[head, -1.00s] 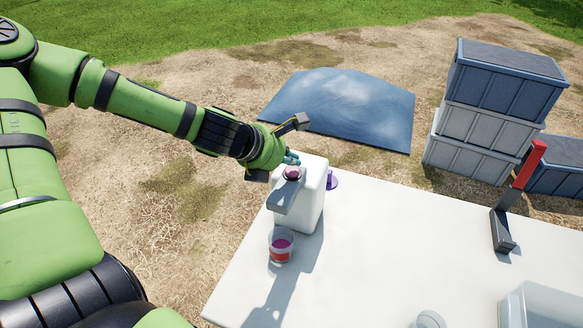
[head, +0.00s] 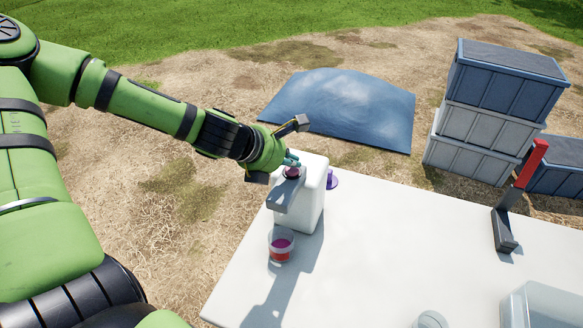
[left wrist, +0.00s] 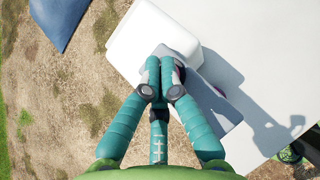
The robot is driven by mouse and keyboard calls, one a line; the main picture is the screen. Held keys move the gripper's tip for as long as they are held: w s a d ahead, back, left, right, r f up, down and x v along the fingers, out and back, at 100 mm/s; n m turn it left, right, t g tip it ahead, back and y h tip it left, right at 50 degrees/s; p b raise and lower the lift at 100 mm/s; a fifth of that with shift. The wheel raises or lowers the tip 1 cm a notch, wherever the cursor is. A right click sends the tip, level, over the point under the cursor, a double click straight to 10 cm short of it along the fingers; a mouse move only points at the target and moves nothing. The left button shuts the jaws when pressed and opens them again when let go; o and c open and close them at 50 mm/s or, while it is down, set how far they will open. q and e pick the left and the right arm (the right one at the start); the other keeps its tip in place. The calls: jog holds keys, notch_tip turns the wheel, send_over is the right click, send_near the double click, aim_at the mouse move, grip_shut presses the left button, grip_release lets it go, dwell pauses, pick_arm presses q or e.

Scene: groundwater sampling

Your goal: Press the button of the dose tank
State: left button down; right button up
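My right gripper is not in view.
A clear cup (head: 281,245) with pink-red contents stands below the grey arm. A purple item (head: 332,180) is behind the tank. A red-topped grey stand (head: 502,225) and a clear bin (head: 540,308) are at the right. The middle of the white table (head: 400,240) is clear.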

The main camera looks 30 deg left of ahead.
aim_at(290, 171)
pick_arm(q)
jog(key=shift+f+b, duration=0.35)
dwell(0.5)
jog(key=shift+r, duration=0.1)
jog(key=shift+r+p, duration=0.75)
jog(key=shift+p, duration=0.05)
notch_tip(290, 171, up, 6)
jog(key=p, duration=0.5)
dwell(0.6)
